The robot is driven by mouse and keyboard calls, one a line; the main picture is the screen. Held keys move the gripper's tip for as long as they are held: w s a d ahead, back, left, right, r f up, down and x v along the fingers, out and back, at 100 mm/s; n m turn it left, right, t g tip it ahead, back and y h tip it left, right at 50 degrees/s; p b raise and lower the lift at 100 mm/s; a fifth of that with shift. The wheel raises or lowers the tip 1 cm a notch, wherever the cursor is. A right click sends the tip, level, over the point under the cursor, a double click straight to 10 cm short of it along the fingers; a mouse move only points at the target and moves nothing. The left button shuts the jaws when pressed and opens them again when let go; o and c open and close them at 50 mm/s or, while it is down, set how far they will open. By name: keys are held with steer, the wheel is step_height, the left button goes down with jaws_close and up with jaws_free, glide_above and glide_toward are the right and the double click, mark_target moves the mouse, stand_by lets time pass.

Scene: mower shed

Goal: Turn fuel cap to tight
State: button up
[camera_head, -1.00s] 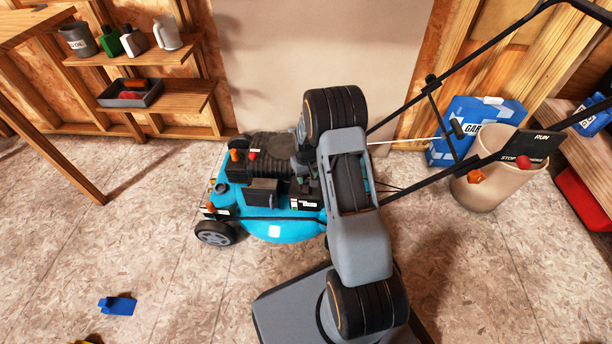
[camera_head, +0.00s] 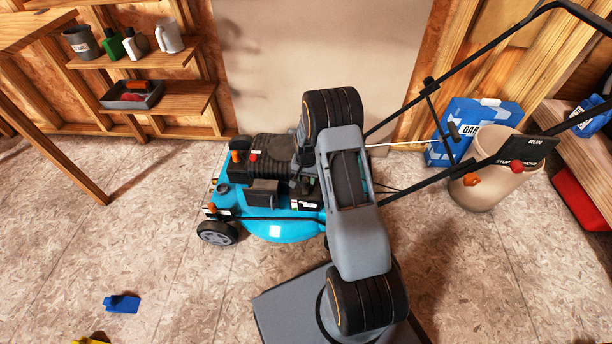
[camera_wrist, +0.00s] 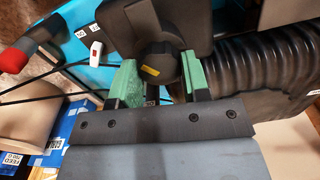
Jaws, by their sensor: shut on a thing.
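The teal mower (camera_head: 285,230) stands in the middle of the head view, partly covered by my grey arm. In the wrist view the fuel cap (camera_wrist: 157,62) is a black ridged knob with a yellow mark on its face. My gripper (camera_wrist: 160,76) has green fingertips, one on each side of the cap, and is shut on it. The cap's lower side is hidden between the fingers. In the head view my arm hides the cap and the fingertips. I cannot read any tight marking beside the cap.
A black ribbed hose (camera_wrist: 260,62) lies close right of the fingers. The mower's handle (camera_head: 420,185) reaches right over a beige bin (camera_head: 490,185) and a blue box (camera_head: 475,118). A blue block (camera_head: 122,303) lies on the open floor at left.

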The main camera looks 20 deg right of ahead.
mark_target(306, 178)
steer(key=m, duration=0.3)
steer(key=shift+m+p, duration=0.3)
steer(key=shift+p, duration=0.05)
steer(key=shift+m, duration=1.8)
steer(key=shift+p, duration=0.3)
steer(key=o, duration=0.9)
steer(key=shift+o, duration=0.2)
step_height(306, 178, up, 14)
steer(key=p, duration=0.4)
steer(key=shift+f, duration=0.1)
